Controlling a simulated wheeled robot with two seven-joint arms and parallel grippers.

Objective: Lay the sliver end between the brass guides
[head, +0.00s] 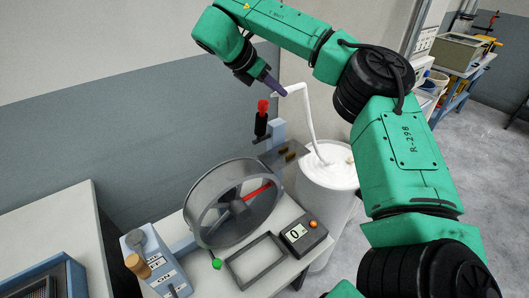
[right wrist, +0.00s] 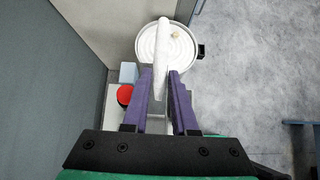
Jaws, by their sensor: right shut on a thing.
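My right gripper (head: 280,90) has purple fingers and is shut on the white sliver (head: 304,112), high above the bench. In the right wrist view the sliver (right wrist: 162,52) lies between the fingertips (right wrist: 160,76). From the gripper the sliver hangs down into the round white can (head: 322,181), where coils of it lie. The brass guides (head: 287,154) are small dark-gold pieces on a grey metal plate beside the can; the sliver end is well above them and apart from them. My left gripper is not in view.
A large metal drum wheel (head: 232,203) with a red spoke stands on the bench, left of the guides. A red-topped black handle (head: 262,118) rises behind it. A scale (head: 304,234) and a rectangular frame (head: 256,262) lie in front. The wall is close behind.

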